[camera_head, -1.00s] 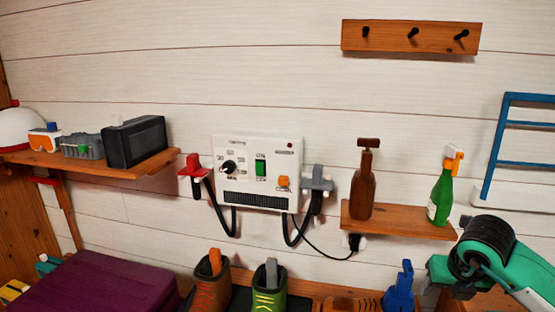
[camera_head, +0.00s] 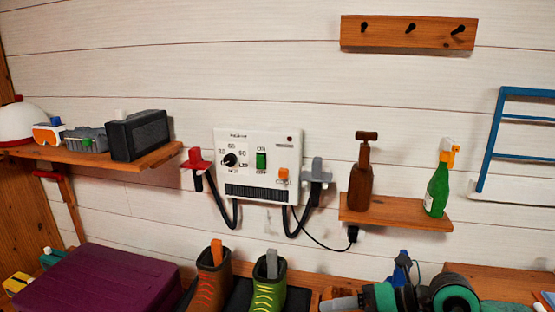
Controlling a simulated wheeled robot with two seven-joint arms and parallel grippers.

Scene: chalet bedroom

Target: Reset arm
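Part of my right arm (camera_head: 455,296), green and black with round joints, shows at the bottom right of the head view. It lies low in front of the shelf and bench area, cut off by the bottom edge. Its fingers cannot be made out. My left arm and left gripper are not in view. No task object is named besides the arm.
A white control panel (camera_head: 256,140) hangs on the wall between a red holder (camera_head: 196,160) and a grey holder. A small shelf (camera_head: 400,213) holds a brown bottle (camera_head: 361,185) and a green spray bottle (camera_head: 437,190). Two boots (camera_head: 212,280) and a purple box (camera_head: 95,278) stand below.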

